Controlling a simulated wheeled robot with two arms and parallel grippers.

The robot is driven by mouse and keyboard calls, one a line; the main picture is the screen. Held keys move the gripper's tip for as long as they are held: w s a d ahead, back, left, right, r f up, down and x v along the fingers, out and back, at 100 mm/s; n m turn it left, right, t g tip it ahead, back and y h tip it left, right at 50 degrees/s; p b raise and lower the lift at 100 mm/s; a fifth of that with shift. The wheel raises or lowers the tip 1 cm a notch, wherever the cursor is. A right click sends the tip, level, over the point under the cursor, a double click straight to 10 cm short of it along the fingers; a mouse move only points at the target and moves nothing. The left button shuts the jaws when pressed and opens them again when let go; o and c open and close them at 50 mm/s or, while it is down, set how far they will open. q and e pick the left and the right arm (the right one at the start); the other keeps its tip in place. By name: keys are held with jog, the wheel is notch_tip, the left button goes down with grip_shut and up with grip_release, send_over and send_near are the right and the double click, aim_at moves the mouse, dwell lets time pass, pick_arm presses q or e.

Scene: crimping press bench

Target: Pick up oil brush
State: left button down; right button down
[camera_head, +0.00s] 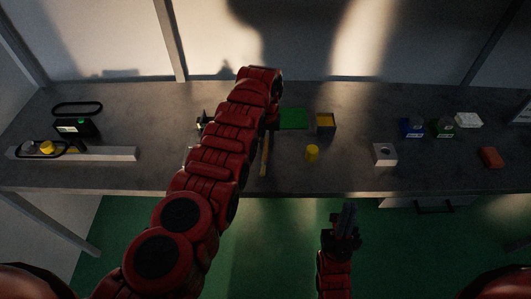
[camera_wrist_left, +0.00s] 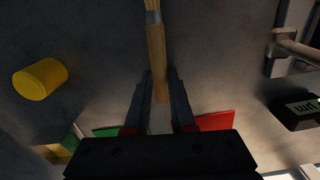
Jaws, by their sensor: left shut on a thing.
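In the head view, part of the brush (camera_head: 265,158) shows beside my left arm, over the bench. My left gripper (camera_wrist_left: 160,108) is shut on the handle's end. In the head view, my red arm mostly hides this gripper. My right gripper (camera_head: 345,212) hangs in front of the bench, away from the brush; its finger gap is unclear.
A pale block (camera_head: 384,154), blue box (camera_head: 411,128) and red block (camera_head: 490,157) are on the right. A long grey bar (camera_head: 100,154) lies left.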

aim_at(266, 145)
dwell(0.4)
pick_arm(q)
jog(key=shift+r, duration=0.65)
jog(key=shift+r+b, duration=0.35)
jog(key=shift+b, duration=0.2)
jog(key=shift+r+b, duration=0.45)
jog(key=shift+r, duration=0.25)
jog(key=s+p, duration=0.1)
jog(key=p, duration=0.2)
jog(key=s+r+p, duration=0.1)
jog(key=p, duration=0.3)
jog(key=shift+s, duration=0.1)
jog(key=s+p, duration=0.2)
jog(key=s+a+p, duration=0.1)
jog(key=s+p, duration=0.2)
jog(key=s+r+p, duration=0.1)
jog(key=s+p, duration=0.2)
jog(key=shift+a, duration=0.3)
jog(key=s+p, duration=0.2)
jog(key=s, duration=0.2)
jog(key=shift+s+a+f+p, duration=0.2)
jog(key=shift+s+a+p, duration=0.1)
jog(key=shift+a+p, duration=0.1)
jog(key=shift+s+d, duration=0.1)
jog(key=shift+s, duration=0.45)
